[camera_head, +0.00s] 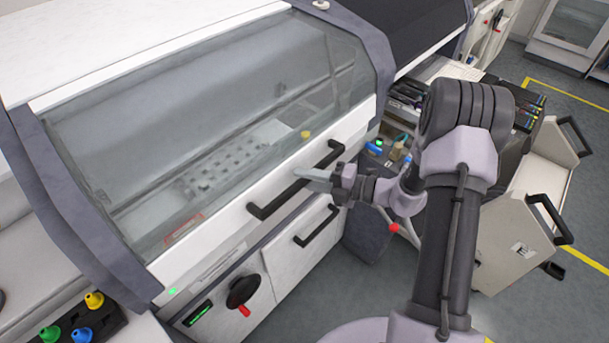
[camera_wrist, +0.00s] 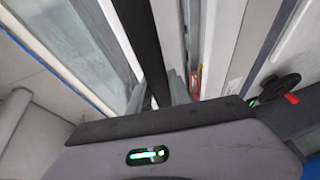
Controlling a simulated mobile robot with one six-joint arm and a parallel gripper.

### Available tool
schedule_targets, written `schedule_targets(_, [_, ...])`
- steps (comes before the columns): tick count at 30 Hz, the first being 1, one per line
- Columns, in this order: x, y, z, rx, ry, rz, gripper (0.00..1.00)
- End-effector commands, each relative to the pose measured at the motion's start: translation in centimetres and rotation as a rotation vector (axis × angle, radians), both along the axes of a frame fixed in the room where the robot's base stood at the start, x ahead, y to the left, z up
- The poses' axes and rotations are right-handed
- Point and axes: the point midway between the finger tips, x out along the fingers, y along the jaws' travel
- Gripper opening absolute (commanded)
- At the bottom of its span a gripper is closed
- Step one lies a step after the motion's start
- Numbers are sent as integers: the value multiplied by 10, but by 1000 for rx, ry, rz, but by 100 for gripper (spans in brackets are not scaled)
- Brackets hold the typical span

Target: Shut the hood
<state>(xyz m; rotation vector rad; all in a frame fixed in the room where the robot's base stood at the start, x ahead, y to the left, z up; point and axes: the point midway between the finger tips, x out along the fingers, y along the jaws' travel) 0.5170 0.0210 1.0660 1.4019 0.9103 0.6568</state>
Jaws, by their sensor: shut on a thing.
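The hood (camera_head: 215,105) is a large see-through cover with a white front band on the machine. It looks lowered over the machine's inside; I cannot tell whether a small gap is left at its lower edge. Its long black handle (camera_head: 280,197) runs along the front band and also shows as a dark bar in the wrist view (camera_wrist: 140,40). My gripper (camera_head: 318,176) is at the middle of this handle. In the wrist view its fingers (camera_wrist: 163,97) lie on both sides of the bar, shut on it. The fingertips are partly hidden.
A second black handle (camera_head: 317,226) sits on the panel below. A black knob with a red tip (camera_head: 243,291) is at the lower front. A trolley (camera_head: 525,215) with black handles stands at the right. Coloured knobs (camera_head: 82,334) are at lower left. Grey floor is free beyond the trolley.

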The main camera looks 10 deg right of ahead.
Motion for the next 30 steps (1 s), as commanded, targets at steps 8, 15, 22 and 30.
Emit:
schedule_targets(8, [0, 0, 0, 0, 0, -1, 45])
schedule_targets(15, [0, 0, 0, 1, -1, -1, 45])
schedule_targets(22, [-6, -11, 3, 1, 0, -3, 45])
schedule_targets(30, [-43, -72, 14, 0, 0, -7, 45])
